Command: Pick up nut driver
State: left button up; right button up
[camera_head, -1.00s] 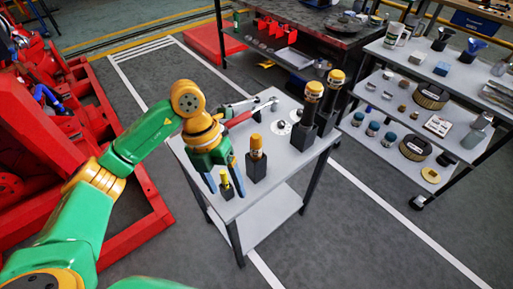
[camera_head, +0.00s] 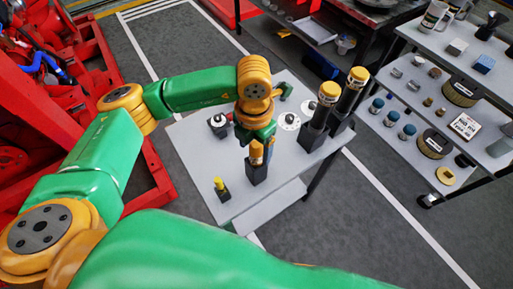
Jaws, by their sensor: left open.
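A small grey table (camera_head: 195,150) holds several yellow-topped tools standing in black block holders. One orange-and-yellow handled tool (camera_head: 257,152) stands upright in a black holder (camera_head: 256,172) near the table's middle. A small yellow-topped tool (camera_head: 219,184) stands at the front left. Two tall yellow-capped tools (camera_head: 329,93) (camera_head: 357,77) stand at the right back. I cannot tell which one is the nut driver. My left gripper (camera_head: 257,150) points down over the middle tool. Its fingers are open around or beside the handle, which they partly hide. My right gripper is not in view.
A shelf rack (camera_head: 410,65) with cans and filters stands at the right. Red machinery (camera_head: 110,80) is at the left. A dark workbench (camera_head: 350,15) is behind.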

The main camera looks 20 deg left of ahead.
pick_arm(q)
jog(key=shift+w+f, duration=0.25)
jog(key=shift+f, duration=1)
jog(key=shift+w+f, duration=0.2)
jog(key=shift+w, duration=0.05)
jog(key=shift+s+r, duration=0.1)
jog(key=shift+s, duration=0.15)
jog(key=c, duration=0.9)
jog(key=shift+w, duration=0.1)
grip_shut()
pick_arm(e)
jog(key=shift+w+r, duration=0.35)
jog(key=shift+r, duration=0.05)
pick_arm(q)
notch_tip(320, 180, up, 12)
jog(key=shift+f+b, duration=0.25)
jog(key=shift+b, duration=0.8)
notch_tip(320, 180, up, 7)
jog(key=shift+f+p, duration=0.2)
jog(key=shift+p, duration=0.15)
jog(key=shift+o, duration=0.3)
grip_release()
grip_shut()
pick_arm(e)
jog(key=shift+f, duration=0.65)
